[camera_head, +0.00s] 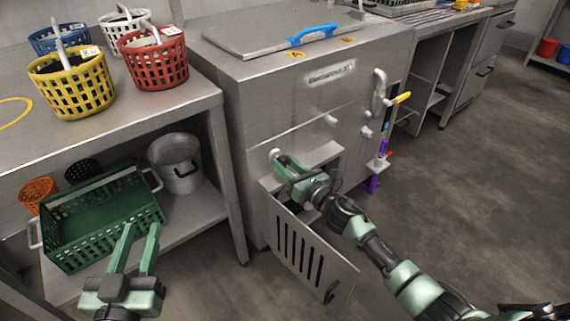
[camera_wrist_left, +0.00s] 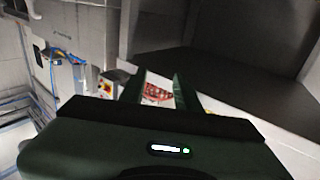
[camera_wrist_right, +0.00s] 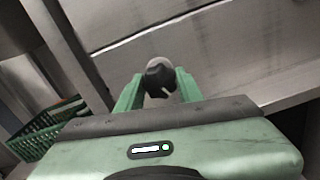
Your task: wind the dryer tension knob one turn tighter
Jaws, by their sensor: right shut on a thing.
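The dryer tension knob (camera_wrist_right: 160,77) is round and dark with a pale pointer line slanting to the lower right in the right wrist view. It sits on the steel front of the machine (camera_head: 315,105), between the fingertips of my right gripper (camera_head: 279,163). My right gripper is shut on the knob; its fingers flank the knob in the right wrist view. In the head view the fingers mostly hide the knob. My left gripper (camera_head: 140,231) is open and empty, in front of the green crate at lower left.
A slotted flap door (camera_head: 300,250) hangs open below my right gripper. The green crate (camera_head: 70,240) and a metal pot (camera_head: 178,160) stand on the lower shelf at left. Coloured baskets (camera_head: 70,85) stand on the counter above. Floor at right is clear.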

